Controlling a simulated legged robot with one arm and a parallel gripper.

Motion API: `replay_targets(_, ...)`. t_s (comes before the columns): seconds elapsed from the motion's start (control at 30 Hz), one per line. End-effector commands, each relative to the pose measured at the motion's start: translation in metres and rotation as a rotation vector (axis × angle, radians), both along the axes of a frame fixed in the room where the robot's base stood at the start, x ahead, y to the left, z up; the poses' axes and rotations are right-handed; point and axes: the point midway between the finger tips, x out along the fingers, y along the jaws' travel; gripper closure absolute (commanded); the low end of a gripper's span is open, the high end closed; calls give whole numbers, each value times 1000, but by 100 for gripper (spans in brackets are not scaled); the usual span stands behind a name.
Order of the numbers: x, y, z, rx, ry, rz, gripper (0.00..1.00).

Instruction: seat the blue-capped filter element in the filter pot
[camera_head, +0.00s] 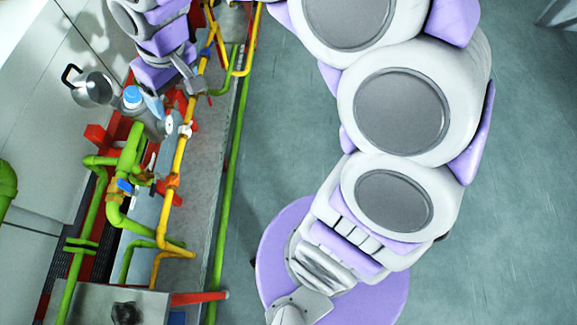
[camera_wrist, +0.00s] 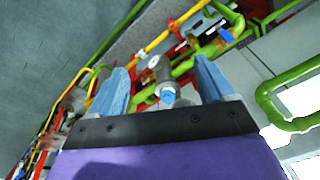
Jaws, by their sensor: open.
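The blue-capped filter element (camera_head: 131,96) shows in the head view as a bright blue cap with a white rim. It is at the upper left end of the grey metal filter pot (camera_head: 155,122), at or in its mouth; I cannot tell how deep. A round metal lid (camera_head: 90,88) with a black handle stands swung aside to the left. My gripper (camera_head: 160,98) is close to the right of the cap. In the wrist view its two blue fingers (camera_wrist: 163,80) are spread apart, with a grey cylinder and a small blue end between them, apparently farther off.
Green pipes (camera_head: 128,160) and a yellow pipe (camera_head: 171,190) run closely around the pot. Red brackets (camera_head: 97,136) and a blue valve handle (camera_head: 125,187) are near. A metal box (camera_head: 110,303) stands lower left. The floor (camera_head: 520,200) at right is clear.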

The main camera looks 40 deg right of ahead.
Motion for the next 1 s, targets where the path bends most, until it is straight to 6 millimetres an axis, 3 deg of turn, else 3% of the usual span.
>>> replay_targets(0.03,-27,-13,-2,-21,26,-20,18)
replay_targets(0.3,-162,-70,-29,-118,196,-189,18)
replay_targets(0.4,-202,-83,-41,-136,252,-261,18)
replay_targets(0.5,-229,-91,-48,-144,288,-317,18)
replay_targets(0.67,-249,-95,-55,-146,317,-357,18)
replay_targets(1.0,-249,-95,-57,-146,319,-357,18)
